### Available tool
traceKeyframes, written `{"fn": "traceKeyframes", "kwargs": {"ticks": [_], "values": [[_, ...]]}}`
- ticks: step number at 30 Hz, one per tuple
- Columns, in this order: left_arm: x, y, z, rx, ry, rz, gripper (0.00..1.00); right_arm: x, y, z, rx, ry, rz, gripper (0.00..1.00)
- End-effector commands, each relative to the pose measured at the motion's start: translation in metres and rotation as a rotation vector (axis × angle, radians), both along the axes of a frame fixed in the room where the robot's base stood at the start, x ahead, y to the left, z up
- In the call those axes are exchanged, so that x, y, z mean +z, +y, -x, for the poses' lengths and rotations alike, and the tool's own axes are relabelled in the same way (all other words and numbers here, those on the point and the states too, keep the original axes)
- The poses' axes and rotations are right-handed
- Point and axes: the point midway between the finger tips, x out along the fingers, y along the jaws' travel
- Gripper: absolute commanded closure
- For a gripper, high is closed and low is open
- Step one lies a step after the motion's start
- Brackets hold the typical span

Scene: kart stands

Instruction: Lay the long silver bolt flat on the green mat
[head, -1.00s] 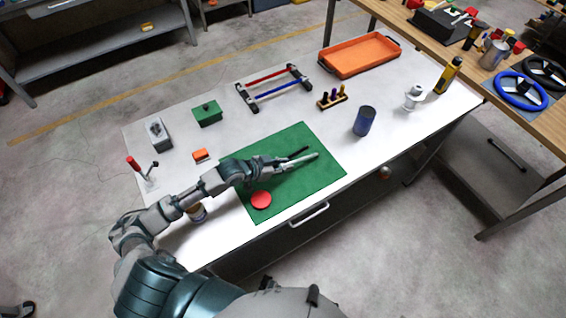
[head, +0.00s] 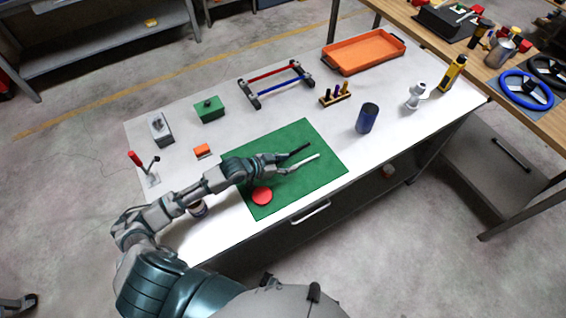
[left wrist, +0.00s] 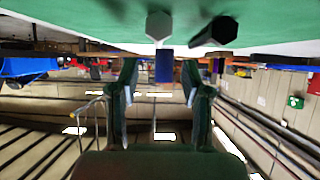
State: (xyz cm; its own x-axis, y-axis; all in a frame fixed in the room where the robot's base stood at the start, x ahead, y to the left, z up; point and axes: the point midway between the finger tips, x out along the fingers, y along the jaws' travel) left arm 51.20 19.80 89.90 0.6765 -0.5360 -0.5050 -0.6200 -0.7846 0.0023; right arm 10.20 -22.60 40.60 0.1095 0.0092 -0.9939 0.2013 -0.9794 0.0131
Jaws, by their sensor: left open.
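The long silver bolt (head: 305,162) lies on the green mat (head: 322,172), just beyond my left gripper (head: 285,164). My left gripper is open low over the mat, its fingers spread on either side of the bolt's near end. In the left wrist view, which is upside down, the silver bolt's hexagonal head (left wrist: 159,26) faces the camera, in line with the gap between the open fingers (left wrist: 160,75). A dark rod (head: 297,150) lies beside the bolt, and its hexagonal end shows in the left wrist view (left wrist: 222,30). My right gripper is not in view.
A red disc (head: 262,196) lies on the mat near my left wrist. A dark blue can (head: 367,118) stands right of the mat. A small orange block (head: 203,151), a green box (head: 209,109) and an orange tray (head: 340,68) are farther off. The mat's right part is clear.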

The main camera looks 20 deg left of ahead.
Motion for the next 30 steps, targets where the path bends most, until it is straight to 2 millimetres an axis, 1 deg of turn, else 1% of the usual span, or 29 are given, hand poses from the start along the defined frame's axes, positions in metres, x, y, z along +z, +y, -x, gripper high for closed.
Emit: {"fn": "traceKeyframes", "kwargs": {"ticks": [5,12,16,18,22,30], "values": [[0.007,0.012,0.012,0.0,0.002,-0.003,0.52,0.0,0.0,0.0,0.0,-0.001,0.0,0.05],[0.033,0.044,0.049,0.0,0.004,-0.006,0.52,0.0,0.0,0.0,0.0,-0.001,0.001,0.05],[0.045,0.057,0.065,0.0,0.005,-0.004,0.52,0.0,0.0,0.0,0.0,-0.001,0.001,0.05],[0.049,0.062,0.071,0.003,0.004,-0.003,0.52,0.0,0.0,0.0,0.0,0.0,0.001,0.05],[0.055,0.065,0.077,0.001,0.003,-0.002,0.52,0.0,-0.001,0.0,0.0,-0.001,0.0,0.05],[0.059,0.066,0.08,-0.001,0.001,0.003,0.52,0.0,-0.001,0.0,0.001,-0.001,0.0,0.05]]}}
